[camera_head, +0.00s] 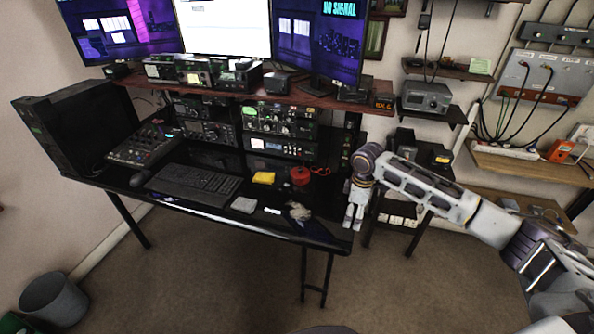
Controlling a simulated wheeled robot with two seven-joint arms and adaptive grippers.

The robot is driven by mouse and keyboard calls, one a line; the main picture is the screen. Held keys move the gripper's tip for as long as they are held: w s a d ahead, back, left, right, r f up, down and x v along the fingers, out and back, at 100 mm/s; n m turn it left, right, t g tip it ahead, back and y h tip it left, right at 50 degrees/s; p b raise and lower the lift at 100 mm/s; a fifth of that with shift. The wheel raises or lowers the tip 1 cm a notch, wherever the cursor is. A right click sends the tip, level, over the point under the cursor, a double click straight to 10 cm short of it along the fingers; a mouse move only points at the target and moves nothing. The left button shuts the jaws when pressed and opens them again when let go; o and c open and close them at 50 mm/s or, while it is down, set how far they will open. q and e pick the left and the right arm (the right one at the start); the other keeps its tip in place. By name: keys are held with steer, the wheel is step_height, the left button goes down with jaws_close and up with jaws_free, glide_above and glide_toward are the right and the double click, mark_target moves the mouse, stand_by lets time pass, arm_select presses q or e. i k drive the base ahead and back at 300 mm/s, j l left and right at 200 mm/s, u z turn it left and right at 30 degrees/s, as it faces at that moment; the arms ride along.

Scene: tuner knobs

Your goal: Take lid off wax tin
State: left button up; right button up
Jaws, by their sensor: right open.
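A small round red object (300,176), which looks like the wax tin, stands on the black desk (222,208) near its right part. It is too small to tell the lid from the body. My right gripper (354,222) hangs fingers down at the desk's right front corner. It is open and empty, to the right of and nearer than the red tin, and apart from it. My left gripper is not in view.
A yellow sponge-like block (263,178), a grey pad (244,205), a white item (272,211) and crumpled cloth (299,212) lie near the tin. A keyboard (193,184) is left. Radios and monitors stand behind. Shelves (515,164) line the right wall.

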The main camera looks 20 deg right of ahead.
mark_target(298, 173)
steer(key=i+j, duration=0.15)
steer(key=i, duration=0.25)
steer(key=i+j, duration=0.15)
steer(key=i, duration=0.25)
steer(key=i+j, duration=0.15)
steer(key=i, duration=0.25)
